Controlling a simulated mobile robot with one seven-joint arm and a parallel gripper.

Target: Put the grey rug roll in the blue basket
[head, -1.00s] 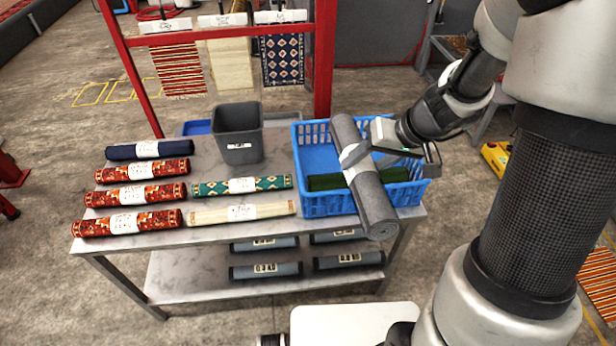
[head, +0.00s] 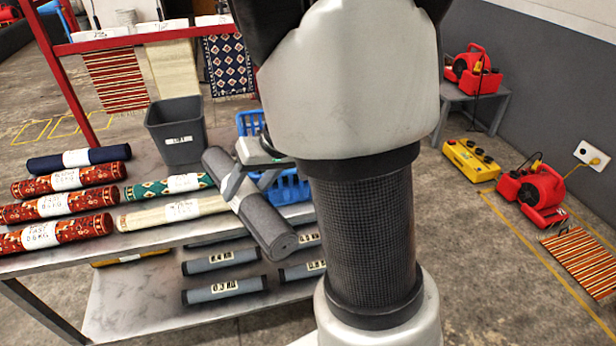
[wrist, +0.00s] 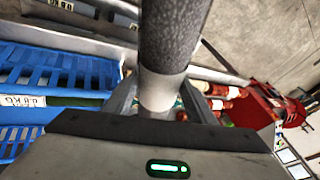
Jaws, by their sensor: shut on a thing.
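The grey rug roll (head: 265,222) with a white band is in my gripper (head: 246,172), held tilted above the table in the head view. The fingers close around its band, and in the wrist view the roll (wrist: 176,40) stands out from between them. The blue basket (head: 290,187) is mostly hidden behind my arm in the head view, to the right of the roll. In the wrist view the basket (wrist: 58,64) is at the left, apart from the roll. A strip of green shows in it there.
On the table lie a green roll (head: 170,187), a cream roll (head: 172,213), several red rolls (head: 60,207) and a navy roll (head: 78,159). A grey bin (head: 177,131) stands behind them. Grey rolls (head: 222,260) lie on the lower shelf.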

